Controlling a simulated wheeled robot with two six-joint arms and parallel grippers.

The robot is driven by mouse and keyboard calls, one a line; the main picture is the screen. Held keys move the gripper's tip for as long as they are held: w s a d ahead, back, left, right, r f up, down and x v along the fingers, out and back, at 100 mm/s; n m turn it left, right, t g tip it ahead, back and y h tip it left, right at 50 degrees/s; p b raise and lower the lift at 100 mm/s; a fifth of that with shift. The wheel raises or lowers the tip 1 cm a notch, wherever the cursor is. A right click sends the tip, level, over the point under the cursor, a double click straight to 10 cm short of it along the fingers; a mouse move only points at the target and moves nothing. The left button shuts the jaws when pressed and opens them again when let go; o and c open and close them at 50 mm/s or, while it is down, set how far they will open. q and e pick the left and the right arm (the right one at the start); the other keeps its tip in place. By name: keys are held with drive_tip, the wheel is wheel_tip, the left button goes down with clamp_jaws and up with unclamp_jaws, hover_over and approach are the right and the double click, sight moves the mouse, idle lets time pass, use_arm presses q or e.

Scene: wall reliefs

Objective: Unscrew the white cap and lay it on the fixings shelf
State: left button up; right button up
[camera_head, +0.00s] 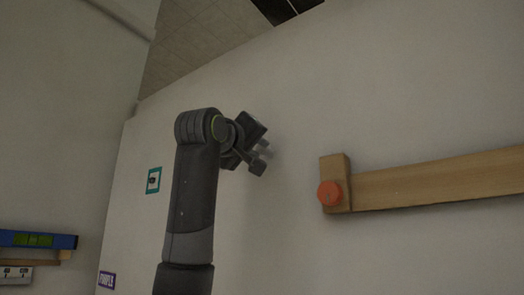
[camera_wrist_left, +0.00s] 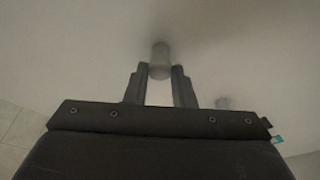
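A pale, whitish cylinder that looks like the white cap (camera_wrist_left: 160,58) stands at the fingertips of my left gripper in the left wrist view. My left gripper (camera_wrist_left: 160,76) has its two fingers apart, one on each side of the cylinder's near end. The gaps are very small, and I see no clear contact. In the head view the left gripper (camera_head: 264,158) is close to the pale wall, with a faint whitish shape beside its fingers. My right gripper is out of view.
A wooden rail (camera_head: 440,180) with an orange round knob (camera_head: 329,193) at its left end is on the wall, right of my gripper. A blue-edged shelf-like thing (camera_head: 60,241) is at lower left. Bare wall lies between gripper and rail.

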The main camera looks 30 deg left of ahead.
use_arm(q)
drive_tip(key=shift+n, duration=0.6)
drive_tip(key=shift+c, duration=0.3)
drive_tip(key=n+g, duration=0.1)
drive_tip(key=n, duration=0.2)
drive_tip(key=shift+d+n+y+b, duration=0.1)
drive_tip(key=shift+n+y+b, duration=0.25)
drive_tip(key=shift+n+y, duration=0.05)
drive_tip(key=shift+n, duration=0.5)
drive_tip(key=n, duration=0.2)
drive_tip(key=n+g, duration=0.1)
drive_tip(key=n, duration=0.2)
drive_tip(key=shift+r+g, duration=0.15)
drive_tip(key=shift+g, duration=0.15)
drive_tip(key=n+g, duration=0.1)
drive_tip(key=n, duration=0.3)
drive_tip(key=shift+r+p, duration=0.1)
drive_tip(key=shift+p, duration=0.25)
drive_tip(key=shift+n, duration=0.5)
